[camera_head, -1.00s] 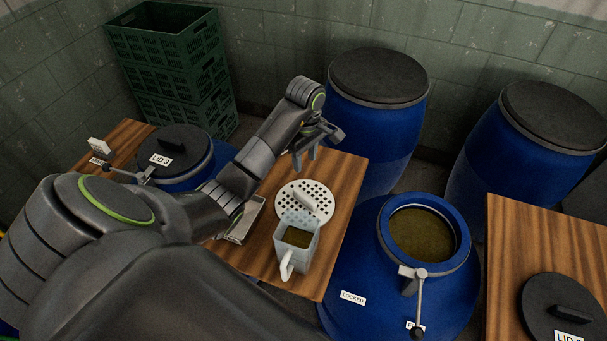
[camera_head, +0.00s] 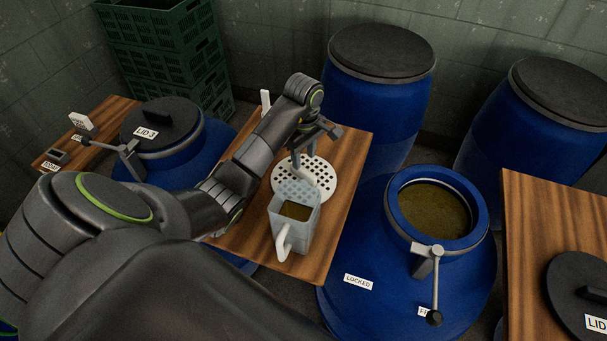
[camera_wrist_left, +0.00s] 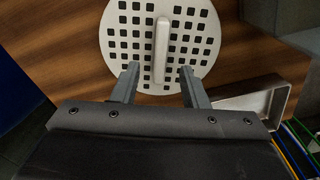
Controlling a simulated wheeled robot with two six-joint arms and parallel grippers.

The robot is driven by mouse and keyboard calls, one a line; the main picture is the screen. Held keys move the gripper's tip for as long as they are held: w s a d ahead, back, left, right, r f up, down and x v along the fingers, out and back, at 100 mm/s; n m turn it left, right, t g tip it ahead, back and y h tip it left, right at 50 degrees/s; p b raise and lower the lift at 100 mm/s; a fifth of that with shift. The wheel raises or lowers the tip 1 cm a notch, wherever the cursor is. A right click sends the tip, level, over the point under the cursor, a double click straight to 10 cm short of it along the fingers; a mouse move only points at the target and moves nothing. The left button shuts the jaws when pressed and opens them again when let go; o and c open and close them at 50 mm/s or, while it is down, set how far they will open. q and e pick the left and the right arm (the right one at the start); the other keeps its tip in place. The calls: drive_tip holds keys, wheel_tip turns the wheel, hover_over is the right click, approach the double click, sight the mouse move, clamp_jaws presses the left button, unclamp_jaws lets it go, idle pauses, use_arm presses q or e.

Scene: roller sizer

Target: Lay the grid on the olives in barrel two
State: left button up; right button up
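The grid (camera_head: 322,186) is a white round plate with square holes and a raised bar handle. It lies on the wooden table left of the open blue barrel, and shows in the left wrist view (camera_wrist_left: 136,62). My left gripper (camera_head: 305,168) is over the grid. In the left wrist view its two fingers (camera_wrist_left: 158,83) are apart, one on each side of the handle's near end; I cannot tell whether they touch it. The open blue barrel (camera_head: 350,235) holds brownish-green olives or brine (camera_head: 433,210); its number is not readable. My right gripper is not in view.
A clear jug (camera_head: 296,222) with dark liquid stands just in front of the grid. A metal tray (camera_wrist_left: 245,103) lies beside it. A barrel with lid 3 (camera_head: 160,125) stands left. A latch lever (camera_head: 435,285) hangs at the open barrel's front. Another lid (camera_head: 582,290) lies on the right table.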

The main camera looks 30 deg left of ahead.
sight(304, 170)
use_arm(q)
drive_tip(key=shift+f+b, duration=0.7)
drive_tip(key=shift+f, duration=0.2)
drive_tip(key=shift+f+b, duration=1.2)
drive_tip(key=shift+f, duration=0.8)
drive_tip(key=shift+r, duration=0.1)
drive_tip(key=shift+f+b, duration=0.25)
drive_tip(key=shift+b, duration=0.15)
clamp_jaws()
